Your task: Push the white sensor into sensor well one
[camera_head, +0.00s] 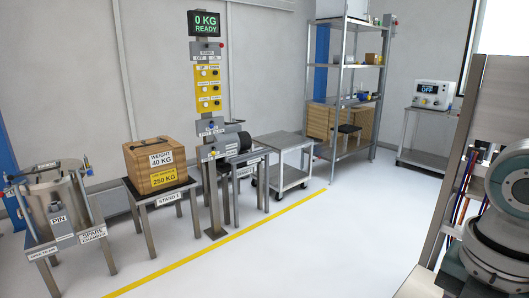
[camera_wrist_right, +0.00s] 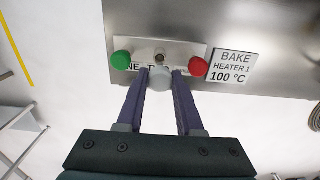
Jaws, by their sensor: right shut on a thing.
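In the right wrist view, my right gripper (camera_wrist_right: 162,82) is shut on a pale, rounded piece that looks like the white sensor (camera_wrist_right: 160,77). The sensor sits between the fingertips, in front of a metal panel (camera_wrist_right: 185,50). Just beyond it is a small metal fitting (camera_wrist_right: 160,57) on that panel. A label behind the fingertips is partly covered, and only "NE" and "TW" can be read. I cannot tell which well the fitting is, or whether the sensor touches it. My left gripper is not in view.
A green knob (camera_wrist_right: 121,60) and a red knob (camera_wrist_right: 198,67) flank the fingertips closely. A "BAKE HEATER 1 100 °C" sign (camera_wrist_right: 232,66) is to the right. In the head view, a spare chamber (camera_head: 58,205), a weight crate (camera_head: 155,165) and a cart (camera_head: 285,155) stand across clear floor.

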